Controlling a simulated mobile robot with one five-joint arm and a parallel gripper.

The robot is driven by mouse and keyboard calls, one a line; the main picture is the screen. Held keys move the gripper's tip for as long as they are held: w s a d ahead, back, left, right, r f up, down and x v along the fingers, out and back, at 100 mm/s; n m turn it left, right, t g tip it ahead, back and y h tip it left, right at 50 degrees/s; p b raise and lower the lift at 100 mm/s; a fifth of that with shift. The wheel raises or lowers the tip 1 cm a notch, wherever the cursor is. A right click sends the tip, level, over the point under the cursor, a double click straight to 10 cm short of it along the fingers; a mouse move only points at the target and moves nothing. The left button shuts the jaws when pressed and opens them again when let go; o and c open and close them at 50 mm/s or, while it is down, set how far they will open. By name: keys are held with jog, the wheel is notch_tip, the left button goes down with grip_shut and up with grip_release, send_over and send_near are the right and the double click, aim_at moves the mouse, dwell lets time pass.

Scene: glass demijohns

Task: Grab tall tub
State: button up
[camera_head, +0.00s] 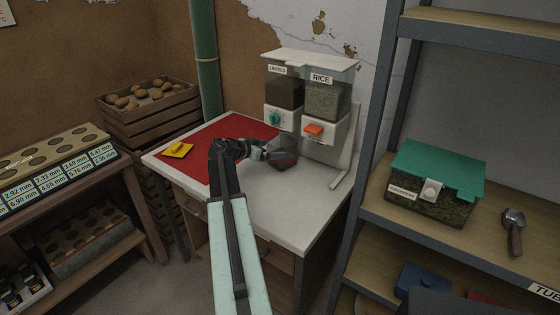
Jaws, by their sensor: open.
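My gripper (268,153) is open above the white-topped cabinet, in front of the dispenser. A small dark grey tub-like thing (284,162) with a reddish patch stands on the cabinet top right at my gripper's tips. My gripper hides part of it, so I cannot tell its full height, whether it is the tall tub, or whether the jaws touch it. No other plainly tall tub shows.
A dispenser (306,85) labelled for lentils and rice stands behind my gripper. A red mat (205,146) carries a yellow thing (178,150). The right shelf holds a green-lidded box (435,180) and a scoop (513,228). Potato crates (150,125) stand left.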

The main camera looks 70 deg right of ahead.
aim_at(280, 143)
jog(key=shift+x, duration=0.9)
jog(key=b+x, duration=0.1)
jog(key=x, duration=0.1)
jog(key=b+x, duration=0.1)
jog(key=x, duration=0.2)
jog(key=shift+f+b, duration=0.35)
jog(key=shift+f, duration=0.1)
jog(key=shift+a, duration=0.1)
jog(key=c, duration=1.4)
jog(key=shift+r+p, duration=0.75)
jog(key=w+a+r+p, duration=0.1)
jog(key=w+a, duration=0.1)
jog(key=a, duration=0.5)
jog(key=w+a+r+p, duration=0.2)
jog(key=a, duration=0.6)
jog(key=shift+a+r+p, duration=0.25)
jog(key=shift+r+p, duration=0.05)
